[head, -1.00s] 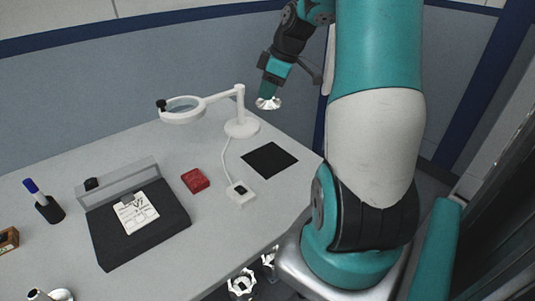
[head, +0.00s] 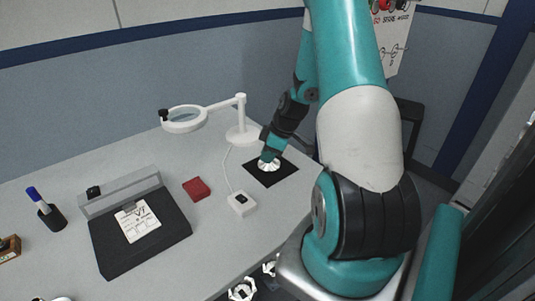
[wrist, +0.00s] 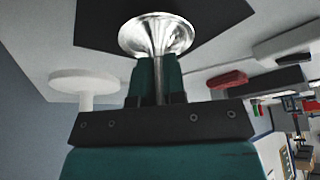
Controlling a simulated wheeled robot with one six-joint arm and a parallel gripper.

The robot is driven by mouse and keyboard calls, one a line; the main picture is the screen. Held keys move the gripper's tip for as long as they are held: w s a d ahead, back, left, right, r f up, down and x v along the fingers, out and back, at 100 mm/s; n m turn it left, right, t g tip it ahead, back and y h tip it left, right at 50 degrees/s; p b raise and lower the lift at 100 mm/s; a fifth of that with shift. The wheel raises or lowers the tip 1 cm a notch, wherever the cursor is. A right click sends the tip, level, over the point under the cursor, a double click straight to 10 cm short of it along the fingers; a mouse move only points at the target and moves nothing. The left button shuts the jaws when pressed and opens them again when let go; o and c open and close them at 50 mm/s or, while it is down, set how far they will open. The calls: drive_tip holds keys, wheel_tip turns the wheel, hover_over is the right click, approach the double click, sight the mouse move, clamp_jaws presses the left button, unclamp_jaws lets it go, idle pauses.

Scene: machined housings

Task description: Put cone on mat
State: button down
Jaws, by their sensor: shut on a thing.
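The cone (head: 268,166) is a shiny silver metal funnel shape with a wide flared end and a narrow stem. My gripper (head: 268,157) is shut on it. In the wrist view my gripper's teal fingers (wrist: 158,80) close on the stem, and the cone's flare (wrist: 158,36) points away from the fingers. The mat (head: 287,176) is a black square on the table, and it also shows in the wrist view (wrist: 215,18). In the head view the cone is over the mat, flare down. I cannot tell whether it touches the mat.
A white magnifier lamp (head: 241,120) stands close behind the mat, to the left of my arm. A white box with a cord (head: 242,204) and a red block (head: 197,189) lie left of the mat. A black clipboard stand (head: 140,225) is farther left. The table (head: 205,240) is bare at the front.

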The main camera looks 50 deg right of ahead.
drive_tip(key=shift+f, duration=0.1)
drive_tip(key=c, duration=1.2)
unclamp_jaws()
